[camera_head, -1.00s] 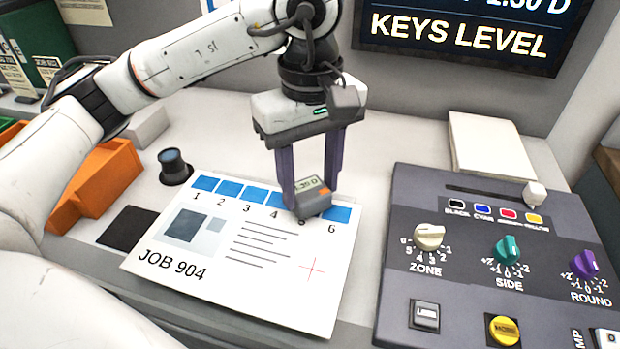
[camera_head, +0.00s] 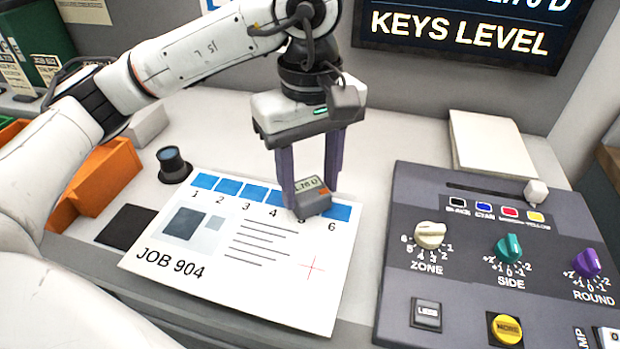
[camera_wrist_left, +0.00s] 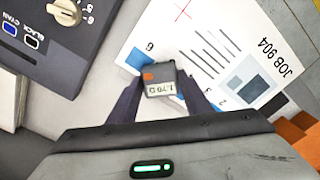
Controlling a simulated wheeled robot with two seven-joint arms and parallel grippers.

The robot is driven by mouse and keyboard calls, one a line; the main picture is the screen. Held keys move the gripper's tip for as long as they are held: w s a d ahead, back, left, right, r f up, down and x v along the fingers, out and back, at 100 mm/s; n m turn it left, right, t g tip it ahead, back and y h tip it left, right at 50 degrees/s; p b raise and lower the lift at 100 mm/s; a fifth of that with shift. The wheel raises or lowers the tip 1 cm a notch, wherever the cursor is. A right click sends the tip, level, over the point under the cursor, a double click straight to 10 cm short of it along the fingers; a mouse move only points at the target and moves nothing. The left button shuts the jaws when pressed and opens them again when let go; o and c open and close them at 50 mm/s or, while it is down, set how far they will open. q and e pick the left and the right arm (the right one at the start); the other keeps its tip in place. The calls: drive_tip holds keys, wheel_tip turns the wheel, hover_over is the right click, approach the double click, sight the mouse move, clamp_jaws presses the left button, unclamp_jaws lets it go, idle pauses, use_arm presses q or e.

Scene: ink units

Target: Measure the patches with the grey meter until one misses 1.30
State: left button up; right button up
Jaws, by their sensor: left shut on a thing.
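The job sheet (camera_head: 290,285), marked JOB 904, lies flat with a row of blue patches along its top, numbered 1 to 6. My left gripper (camera_head: 312,190) is shut on the grey meter (camera_head: 313,203), which sits at patch 5, mostly hiding it. Patch 6 (camera_head: 341,212) shows just to the right. The meter's display reads 1.70 D, also in the left wrist view (camera_wrist_left: 165,88). The wall screen (camera_head: 455,30) shows KEYS LEVEL, with a value cut off at its top edge. My right gripper is not in view.
A dark console (camera_head: 490,260) with ZONE, SIDE and ROUND knobs stands at the right. A white paper stack (camera_head: 490,145) lies behind it. A dark round pot (camera_head: 173,165), a black square (camera_head: 127,227) and orange bins (camera_head: 105,165) are at the left.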

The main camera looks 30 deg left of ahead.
use_arm(q)
drive_tip(key=shift+r+p, duration=0.75)
drive_tip(key=shift+r, duration=0.8)
idle(0.6)
